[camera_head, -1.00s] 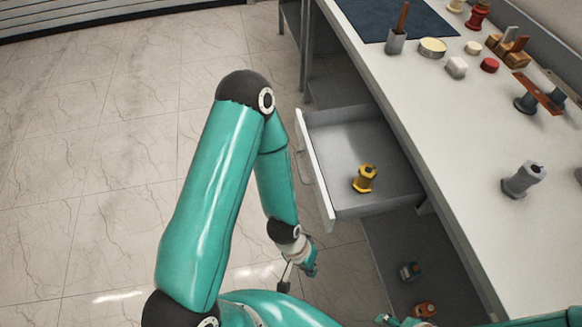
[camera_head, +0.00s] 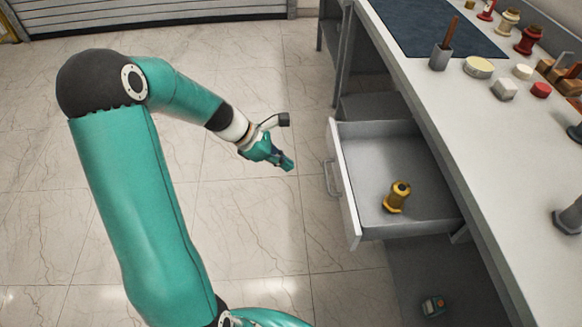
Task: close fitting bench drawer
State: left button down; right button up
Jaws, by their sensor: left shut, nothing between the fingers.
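The bench drawer (camera_head: 342,190) is pulled open from the front of the fitting bench (camera_head: 455,110). Its white front panel with a grey bar handle (camera_head: 328,180) faces left. A yellow fitting with a dark top (camera_head: 397,197) stands inside the drawer. My left gripper (camera_head: 289,165) is shut and empty, in the air to the left of the drawer front and apart from the handle. My right gripper is not in view.
On the bench top are a grey cup with a brown handle (camera_head: 440,58), a round tin (camera_head: 479,68), a white block (camera_head: 504,90) and a red cap (camera_head: 541,90). A small fitting (camera_head: 433,305) lies below the drawer. The tiled floor at left is clear.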

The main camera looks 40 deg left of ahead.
pick_arm(q)
jog(key=w+d+r+x, duration=0.1)
jog(key=x, duration=1)
jog(key=shift+w+r+b, duration=0.25)
jog(key=shift+r+b, duration=0.05)
jog(key=shift+r, duration=0.05)
jog(key=shift+d, duration=0.1)
